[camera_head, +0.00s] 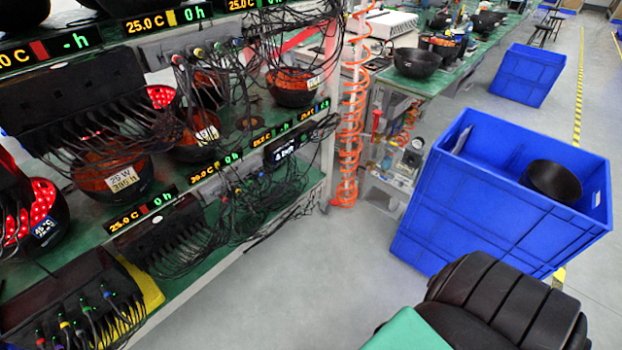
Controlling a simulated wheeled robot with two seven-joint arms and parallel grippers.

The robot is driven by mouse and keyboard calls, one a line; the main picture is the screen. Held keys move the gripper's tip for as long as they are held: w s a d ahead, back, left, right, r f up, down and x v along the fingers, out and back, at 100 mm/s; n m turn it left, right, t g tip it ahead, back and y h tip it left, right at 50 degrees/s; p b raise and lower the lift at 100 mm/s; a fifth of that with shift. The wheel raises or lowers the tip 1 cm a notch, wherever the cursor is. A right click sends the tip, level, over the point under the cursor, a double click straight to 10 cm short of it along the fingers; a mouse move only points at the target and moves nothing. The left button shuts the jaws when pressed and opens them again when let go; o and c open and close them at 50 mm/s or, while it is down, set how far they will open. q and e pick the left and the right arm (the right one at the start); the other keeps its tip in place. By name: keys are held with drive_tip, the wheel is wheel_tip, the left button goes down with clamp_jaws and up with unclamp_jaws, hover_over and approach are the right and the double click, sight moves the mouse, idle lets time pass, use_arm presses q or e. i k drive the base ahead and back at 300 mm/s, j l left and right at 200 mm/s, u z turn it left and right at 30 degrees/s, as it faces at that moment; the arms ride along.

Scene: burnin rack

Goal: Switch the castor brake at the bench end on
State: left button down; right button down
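A second green-topped bench (425,82) stands behind, with a lower shelf of small items. Neither of my grippers shows in this view.
A large blue crate (480,215) holding a black bowl (552,181) stands tilted on the right. A black ribbed padded object (500,305) and a teal surface (408,332) fill the bottom right. Grey floor (290,270) is clear between rack and crate. Another blue crate (527,75) stands farther back.

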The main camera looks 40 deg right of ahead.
sight(333, 201)
drive_tip(key=l+u, duration=0.1)
drive_tip(key=l, duration=0.45)
drive_tip(key=l+u, duration=0.1)
drive_tip(key=l, duration=0.45)
drive_tip(key=k+l+u, duration=0.1)
drive_tip(key=l, duration=0.45)
drive_tip(key=l+u, duration=0.1)
drive_tip(key=l, duration=0.45)
drive_tip(key=k+l+u, duration=0.1)
drive_tip(key=l, duration=0.45)
drive_tip(key=k, duration=0.05)
